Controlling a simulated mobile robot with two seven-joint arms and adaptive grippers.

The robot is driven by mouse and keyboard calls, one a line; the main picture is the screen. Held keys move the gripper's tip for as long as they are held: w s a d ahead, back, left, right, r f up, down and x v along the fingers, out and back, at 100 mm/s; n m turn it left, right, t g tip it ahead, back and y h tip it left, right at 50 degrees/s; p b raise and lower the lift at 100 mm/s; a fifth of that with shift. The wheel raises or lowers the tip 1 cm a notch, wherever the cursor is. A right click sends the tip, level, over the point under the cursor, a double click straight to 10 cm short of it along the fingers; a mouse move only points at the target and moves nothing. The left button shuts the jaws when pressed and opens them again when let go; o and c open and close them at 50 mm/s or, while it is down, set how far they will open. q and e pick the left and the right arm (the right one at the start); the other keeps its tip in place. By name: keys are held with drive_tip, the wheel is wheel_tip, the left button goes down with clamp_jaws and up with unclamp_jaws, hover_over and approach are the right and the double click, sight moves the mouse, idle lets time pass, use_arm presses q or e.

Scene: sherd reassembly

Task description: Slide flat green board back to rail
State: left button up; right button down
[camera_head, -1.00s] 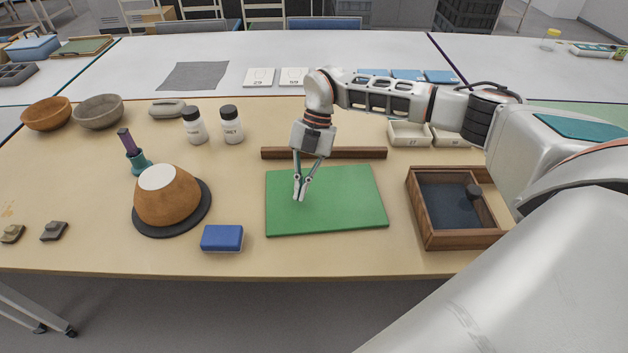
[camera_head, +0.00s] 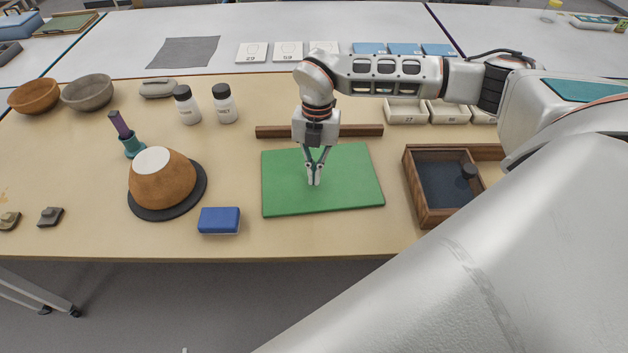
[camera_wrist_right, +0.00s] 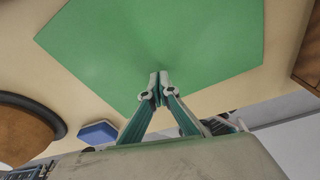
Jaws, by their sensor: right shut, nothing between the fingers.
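The flat green board (camera_head: 345,195) lies on the tan table, and it also fills much of the right wrist view (camera_wrist_right: 200,45). The brown wooden rail (camera_head: 350,131) lies behind it, with a thin strip of table seen between them at the left end. My right gripper (camera_head: 314,184) is shut and empty and points down over the middle of the board. In the right wrist view its closed fingertips (camera_wrist_right: 158,78) are over the board; whether they touch it I cannot tell. My left gripper is not in view.
A blue block (camera_head: 219,220) stands left of the board's front corner. A brown bowl (camera_head: 163,182) sits upturned on a dark disc further left. A wooden box (camera_head: 412,190) with a dark inside stands to the right. White bottles (camera_head: 225,108) stand back left.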

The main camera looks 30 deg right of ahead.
drive_tip(key=shift+s+a, duration=0.5)
drive_tip(key=shift+f, duration=0.8)
drive_tip(key=w+d, duration=0.2)
drive_tip(key=w, duration=0.1)
drive_tip(key=shift+d+p, duration=0.4)
drive_tip(key=shift+w+d+f, duration=0.1)
drive_tip(key=shift+d, duration=0.15)
